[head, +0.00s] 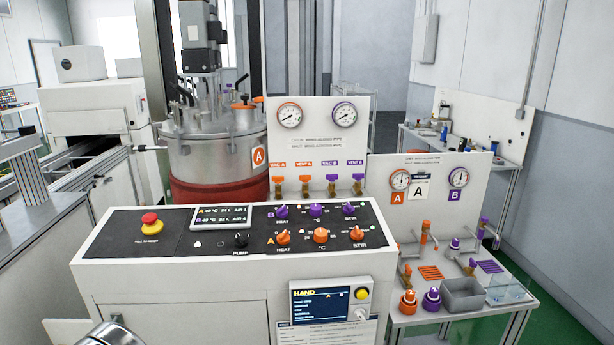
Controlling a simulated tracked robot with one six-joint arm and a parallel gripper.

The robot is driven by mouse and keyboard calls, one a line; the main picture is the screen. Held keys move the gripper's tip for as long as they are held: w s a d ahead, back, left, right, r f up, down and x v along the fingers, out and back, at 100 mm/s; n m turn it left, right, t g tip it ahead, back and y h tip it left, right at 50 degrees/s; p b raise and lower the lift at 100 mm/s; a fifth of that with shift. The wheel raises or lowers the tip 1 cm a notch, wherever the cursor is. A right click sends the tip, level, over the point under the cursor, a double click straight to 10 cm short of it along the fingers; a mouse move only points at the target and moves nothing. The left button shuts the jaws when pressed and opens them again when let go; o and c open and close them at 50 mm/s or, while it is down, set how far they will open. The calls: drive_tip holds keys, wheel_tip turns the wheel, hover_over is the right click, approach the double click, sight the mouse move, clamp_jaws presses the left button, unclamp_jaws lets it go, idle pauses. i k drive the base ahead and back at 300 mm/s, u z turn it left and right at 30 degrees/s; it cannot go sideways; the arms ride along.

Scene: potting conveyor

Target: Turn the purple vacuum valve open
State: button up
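The purple-labelled VAC B valve (331,181) is the third from the left in a row of small valves on the upright white panel (340,115) behind the control console. It has a brass-coloured body and a small purple handle; the handle is too small to tell which way it is turned. The purple-labelled VENT B valve (357,182) is just to its right. My gripper is not in view; only a rounded metal part, probably of my arm, shows at the bottom left edge.
The control console (130,262) with knobs and a red button (150,222) stands in front of the valve panel. A steel vessel (215,150) is left of the valves. Orange-labelled VAC A (278,185) and VENT A (305,185) valves sit close by. A dispensing bench (450,318) is at the right.

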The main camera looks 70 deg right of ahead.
sight(331, 178)
drive_tip(key=u, duration=0.5)
drive_tip(key=k, duration=1.45)
drive_tip(key=z, duration=0.5)
drive_tip(key=i, duration=1)
drive_tip(key=z, duration=0.05)
